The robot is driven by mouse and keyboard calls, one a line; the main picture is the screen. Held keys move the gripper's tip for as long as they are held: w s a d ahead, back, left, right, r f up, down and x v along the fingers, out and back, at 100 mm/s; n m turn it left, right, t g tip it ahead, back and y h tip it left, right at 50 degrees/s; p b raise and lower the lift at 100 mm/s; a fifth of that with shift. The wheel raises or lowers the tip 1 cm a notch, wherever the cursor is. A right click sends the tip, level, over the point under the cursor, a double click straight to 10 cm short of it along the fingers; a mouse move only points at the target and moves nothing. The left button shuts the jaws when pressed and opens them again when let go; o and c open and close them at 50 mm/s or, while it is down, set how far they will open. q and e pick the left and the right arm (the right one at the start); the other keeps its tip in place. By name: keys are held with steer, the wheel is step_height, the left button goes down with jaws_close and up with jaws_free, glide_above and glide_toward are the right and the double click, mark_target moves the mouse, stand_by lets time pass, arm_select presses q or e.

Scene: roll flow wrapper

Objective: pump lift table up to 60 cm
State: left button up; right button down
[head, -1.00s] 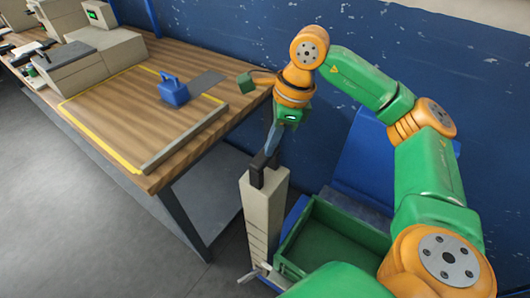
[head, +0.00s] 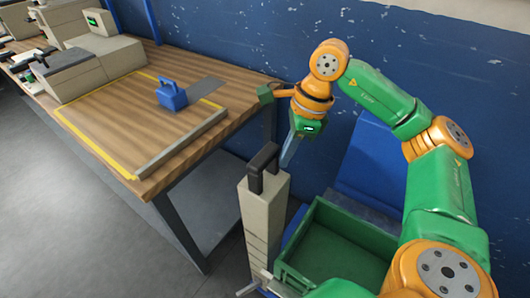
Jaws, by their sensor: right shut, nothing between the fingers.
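The lift table's pump column (head: 258,222) is a beige upright post with a black handle (head: 263,157) on its top. A small lever (head: 249,288) shows low on its side. The blue lift table (head: 360,183) shows behind and to the right, partly hidden by a green crate (head: 345,242) and my arm. My right gripper (head: 287,160) points down just to the right of the black handle, apart from it as far as I can tell. It is shut and empty. My left gripper is not in view.
A wooden workbench (head: 115,112) with a yellow outlined area stands at the left. It bears a blue weight-like block (head: 172,97), a grey bar (head: 180,146) and beige machines (head: 105,60). A blue wall is behind. The grey floor at lower left is clear.

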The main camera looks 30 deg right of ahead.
steer(key=shift+r, duration=0.3)
steer(key=v, duration=0.6)
steer(key=shift+r+p, duration=0.25)
steer(key=shift+p, duration=0.2)
steer(key=shift+s+d, duration=0.15)
stand_by(0.4)
